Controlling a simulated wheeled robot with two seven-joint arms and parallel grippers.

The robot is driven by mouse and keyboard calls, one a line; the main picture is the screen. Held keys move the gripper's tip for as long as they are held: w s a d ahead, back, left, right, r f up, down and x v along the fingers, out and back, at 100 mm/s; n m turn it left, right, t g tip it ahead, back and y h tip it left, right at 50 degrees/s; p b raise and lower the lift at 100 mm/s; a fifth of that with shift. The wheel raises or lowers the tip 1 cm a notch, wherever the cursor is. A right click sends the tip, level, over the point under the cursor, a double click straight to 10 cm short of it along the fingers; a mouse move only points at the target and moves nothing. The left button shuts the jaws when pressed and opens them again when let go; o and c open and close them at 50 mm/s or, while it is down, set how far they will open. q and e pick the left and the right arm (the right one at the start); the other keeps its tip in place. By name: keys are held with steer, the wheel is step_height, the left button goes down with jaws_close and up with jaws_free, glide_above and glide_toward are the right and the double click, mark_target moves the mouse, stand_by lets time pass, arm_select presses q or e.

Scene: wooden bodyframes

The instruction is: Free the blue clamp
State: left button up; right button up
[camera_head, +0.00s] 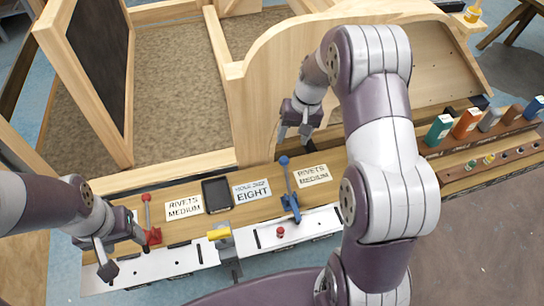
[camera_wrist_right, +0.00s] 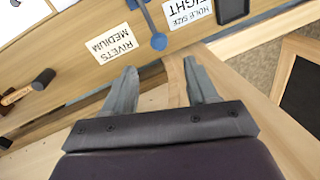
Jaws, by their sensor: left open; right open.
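The blue clamp (camera_head: 291,203) stands at the front edge of the wooden bench strip, beside a white metal strip (camera_head: 260,239). Its lever points up and back, ending in a round blue knob (camera_head: 284,160). In the right wrist view the knob (camera_wrist_right: 158,41) shows just beyond my fingertips, with part of the lever; the clamp's base is out of view. My right gripper (camera_head: 294,137) is open and empty, behind the knob and apart from it. My left gripper (camera_head: 123,256) is open and empty at the left, near a red clamp (camera_head: 153,236).
A yellow-handled clamp (camera_head: 219,234) sits between the red and blue ones. Labels (camera_head: 184,207) and a black tray (camera_head: 217,195) lie on the bench. A wooden frame (camera_head: 250,110) rises behind. Several coloured boxes (camera_head: 467,123) stand at the right. A mallet (camera_wrist_right: 40,80) shows in the wrist view.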

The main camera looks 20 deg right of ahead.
mark_target(285, 157)
steer(key=f, duration=0.3)
steer(key=a+f, duration=0.1)
steer(key=f, duration=0.3)
steer(key=a+f+p, duration=0.1)
steer(key=f, duration=0.3)
steer(key=shift+w+f, duration=0.2)
steer(key=shift+w, duration=0.05)
jaws_close()
